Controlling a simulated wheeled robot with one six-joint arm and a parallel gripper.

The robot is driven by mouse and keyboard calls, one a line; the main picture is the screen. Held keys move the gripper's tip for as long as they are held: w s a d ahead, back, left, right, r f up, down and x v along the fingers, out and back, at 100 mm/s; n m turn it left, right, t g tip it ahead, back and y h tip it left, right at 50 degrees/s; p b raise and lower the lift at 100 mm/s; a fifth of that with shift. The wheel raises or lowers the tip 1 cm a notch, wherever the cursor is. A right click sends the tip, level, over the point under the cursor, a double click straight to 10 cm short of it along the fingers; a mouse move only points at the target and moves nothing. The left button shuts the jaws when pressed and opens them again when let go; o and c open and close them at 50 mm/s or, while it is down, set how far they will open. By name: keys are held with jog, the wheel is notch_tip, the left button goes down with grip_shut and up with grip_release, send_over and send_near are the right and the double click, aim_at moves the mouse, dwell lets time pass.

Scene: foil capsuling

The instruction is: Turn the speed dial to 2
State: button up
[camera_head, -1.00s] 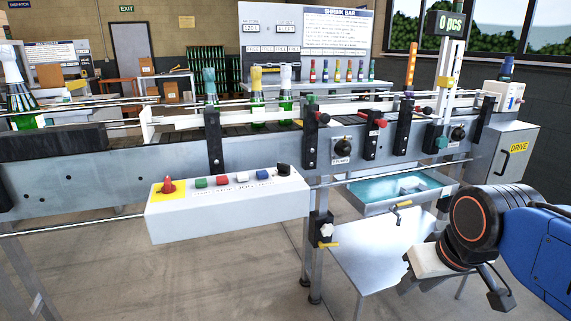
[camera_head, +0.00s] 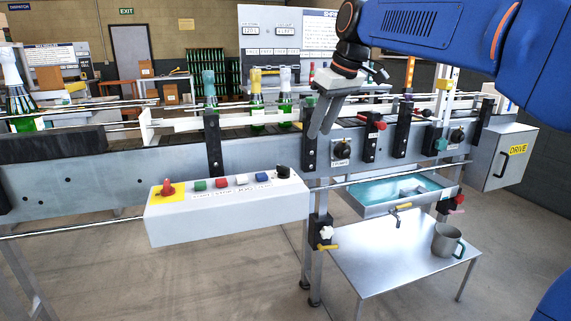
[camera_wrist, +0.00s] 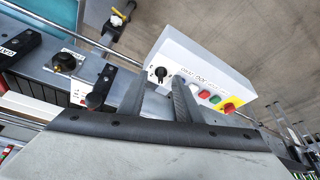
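A black dial knob (camera_head: 283,171) sits at the right end of a white control box (camera_head: 228,219). In the wrist view it shows as a black knob with a white mark (camera_wrist: 160,73), with tiny scale marks around it. Another black dial (camera_head: 342,149) is on the conveyor's side panel, and a further one (camera_head: 457,135) is to the right. Their labels are too small to read, so I cannot tell which is the speed dial. My gripper (camera_head: 320,131) is open and empty above and right of the box, fingers pointing down. In the wrist view its fingers (camera_wrist: 159,84) stand apart, in line with the box's knob.
The box also carries a red emergency button (camera_head: 168,188) on yellow and several coloured buttons. A tray of blue liquid (camera_head: 385,187) and a metal table (camera_head: 385,254) with a mug (camera_head: 447,238) stand below.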

jog(key=w+a+r+n, duration=0.1)
jog(key=w+a+r, duration=0.1)
jog(key=w+a, duration=0.2)
send_near(284, 167)
jog(key=shift+y, duration=0.3)
jog(key=x, duration=0.8)
jog(key=shift+w+d+f, duration=0.15)
jog(key=shift+f, duration=0.1)
grip_shut()
